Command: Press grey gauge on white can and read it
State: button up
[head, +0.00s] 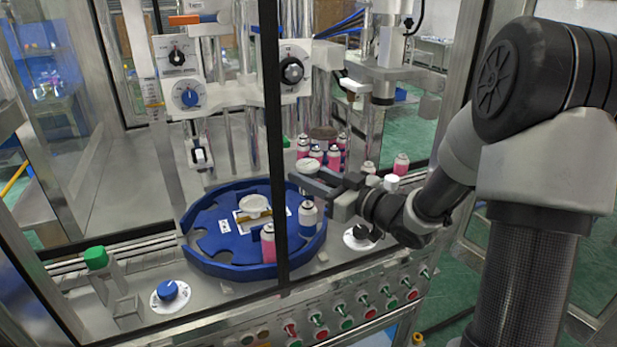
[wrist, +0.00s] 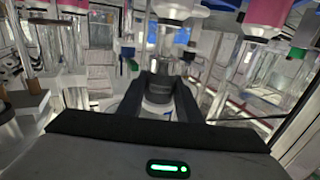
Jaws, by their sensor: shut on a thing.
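A round pale grey gauge (head: 308,165) sits at the tips of my gripper (head: 312,178), which is shut on it above the right side of the blue turntable. A gap shows between gauge and can in the head view. The gauge's reading cannot be made out.
The blue turntable (head: 212,250) also holds a pink can (head: 268,243) at its front. Several pink cans stand behind my gripper, one apart at the right (head: 401,164). A dark frame post (head: 272,120) crosses the view. A knobbed control panel (head: 330,318) runs along the front.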

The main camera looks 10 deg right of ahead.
jog(key=shift+d+r, duration=0.1)
jog(key=shift+r, duration=0.15)
jog(key=p+v, duration=0.1)
jog(key=v, duration=1.6)
jog(key=shift+p, duration=0.35)
jog(key=w+a+f+m+t+h+p, duration=0.2)
jog(key=a+f+p, duration=0.4)
jog(key=f, duration=0.3)
jog(key=shift+w+f+h, duration=0.35)
jog(key=shift+w+h, duration=0.15)
jog(key=shift+w, duration=0.7)
jog(key=shift+m, duration=0.3)
